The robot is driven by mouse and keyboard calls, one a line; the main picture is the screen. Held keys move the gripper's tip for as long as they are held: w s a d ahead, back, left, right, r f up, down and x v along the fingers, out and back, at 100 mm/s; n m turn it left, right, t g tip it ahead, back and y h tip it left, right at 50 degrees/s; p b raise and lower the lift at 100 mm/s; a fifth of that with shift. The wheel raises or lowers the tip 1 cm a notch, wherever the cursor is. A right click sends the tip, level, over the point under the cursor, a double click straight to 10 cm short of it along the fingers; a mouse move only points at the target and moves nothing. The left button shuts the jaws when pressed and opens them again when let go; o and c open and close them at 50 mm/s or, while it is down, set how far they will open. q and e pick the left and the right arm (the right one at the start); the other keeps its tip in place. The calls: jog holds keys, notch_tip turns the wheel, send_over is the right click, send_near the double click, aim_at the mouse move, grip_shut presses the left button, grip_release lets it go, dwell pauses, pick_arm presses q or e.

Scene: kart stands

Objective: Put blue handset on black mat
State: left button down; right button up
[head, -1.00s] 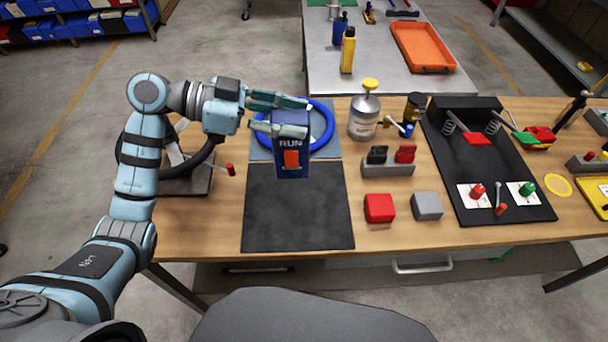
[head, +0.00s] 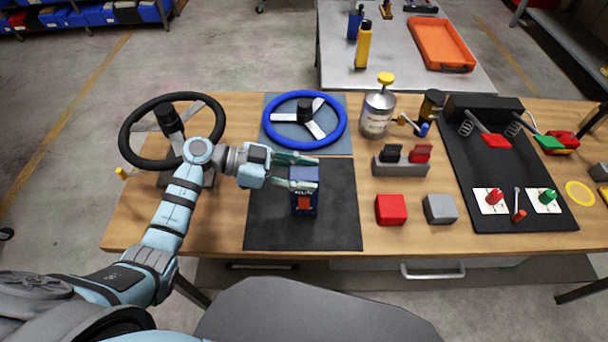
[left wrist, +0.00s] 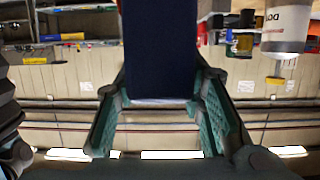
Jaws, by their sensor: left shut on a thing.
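The blue handset (head: 304,198), with a red patch on its front, stands upright over the black mat (head: 275,230). I cannot tell for sure whether its base touches the mat. My left gripper (head: 304,171) is shut on the upper part of the handset, its fingers reaching in from the left. In the left wrist view the dark blue handset (left wrist: 160,50) fills the space between the two teal finger pads. My right gripper does not show in any view.
A blue steering wheel (head: 338,112) lies behind the black mat, and a black steering wheel (head: 124,135) stands at left. A red block (head: 391,210), a grey block (head: 440,208) and a switch holder (head: 400,168) are to the right. Much of the mat is bare.

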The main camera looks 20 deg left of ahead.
pick_arm(q)
jog(key=shift+s+r, duration=0.2)
jog(key=shift+s, duration=0.05)
jog(key=shift+f, duration=0.25)
jog(key=c, duration=1.1)
grip_release()
jog(key=shift+w, duration=0.15)
jog(key=shift+o, duration=0.2)
jog(key=shift+r, duration=0.25)
jog(key=v, duration=1.2)
jog(key=shift+b, duration=0.4)
